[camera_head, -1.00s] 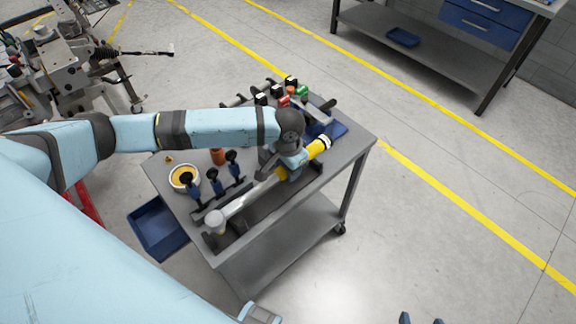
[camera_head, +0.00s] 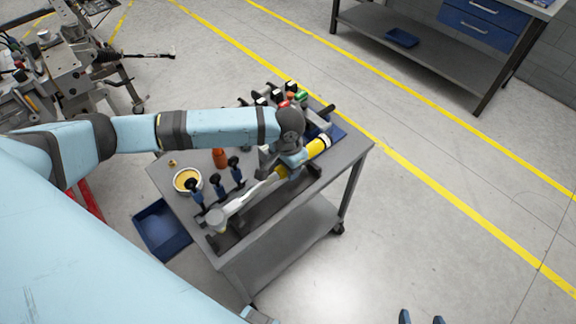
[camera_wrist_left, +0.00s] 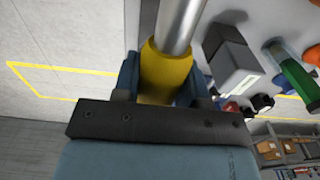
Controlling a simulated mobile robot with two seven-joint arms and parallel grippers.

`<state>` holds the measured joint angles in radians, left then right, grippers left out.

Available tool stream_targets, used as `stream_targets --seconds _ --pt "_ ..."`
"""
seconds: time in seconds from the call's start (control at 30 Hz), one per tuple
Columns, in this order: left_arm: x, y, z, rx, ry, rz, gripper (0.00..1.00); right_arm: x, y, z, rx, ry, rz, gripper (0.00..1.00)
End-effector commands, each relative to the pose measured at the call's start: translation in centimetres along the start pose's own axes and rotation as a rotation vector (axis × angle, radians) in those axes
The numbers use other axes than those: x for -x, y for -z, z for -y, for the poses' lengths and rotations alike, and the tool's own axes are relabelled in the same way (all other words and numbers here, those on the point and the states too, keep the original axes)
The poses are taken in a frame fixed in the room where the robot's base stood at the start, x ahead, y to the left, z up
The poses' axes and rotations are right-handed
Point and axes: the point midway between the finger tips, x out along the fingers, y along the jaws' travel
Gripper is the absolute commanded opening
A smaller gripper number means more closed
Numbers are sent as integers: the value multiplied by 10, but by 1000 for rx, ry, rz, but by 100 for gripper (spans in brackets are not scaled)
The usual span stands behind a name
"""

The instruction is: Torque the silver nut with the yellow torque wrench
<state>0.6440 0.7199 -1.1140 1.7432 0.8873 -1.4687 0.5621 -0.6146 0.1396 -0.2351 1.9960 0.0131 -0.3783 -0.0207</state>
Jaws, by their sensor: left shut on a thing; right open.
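The yellow torque wrench has a yellow handle (camera_head: 317,147), a silver shaft (camera_head: 250,192) and a head (camera_head: 217,219) pointing to the lower left. My left gripper (camera_head: 288,168) is shut on the yellow handle, above the front of the grey cart. In the left wrist view, the handle (camera_wrist_left: 166,78) sits between the blue fingers and the silver shaft runs up out of the picture. The wrench appears slightly above its dark rack (camera_head: 262,210). Only the fingertips of my right gripper (camera_head: 422,318) show at the bottom edge, apart and empty. I cannot make out the silver nut.
The cart top (camera_head: 345,155) also holds upright blue-handled tools (camera_head: 218,182), a bowl (camera_head: 187,180), an orange bottle (camera_head: 219,158) and several coloured tools at the back. A blue bin (camera_head: 160,230) is at its left. Machinery (camera_head: 75,65) stands upper left. Floor at right is clear.

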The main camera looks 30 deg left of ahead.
Motion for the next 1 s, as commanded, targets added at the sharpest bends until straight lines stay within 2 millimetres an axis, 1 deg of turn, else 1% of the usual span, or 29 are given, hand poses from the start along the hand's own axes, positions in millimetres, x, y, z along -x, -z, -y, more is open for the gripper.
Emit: stream_targets --seconds 0.03,0.1,1.0 --pt "5 1 0 0 -1 -3 0 2 2 0 0 0 1 72" --pt "7 1 0 0 -1 -3 0 3 4 0 0 0 2 72" --pt "35 1 0 0 -1 -3 0 21 31 -2 1 -6 -1 72"
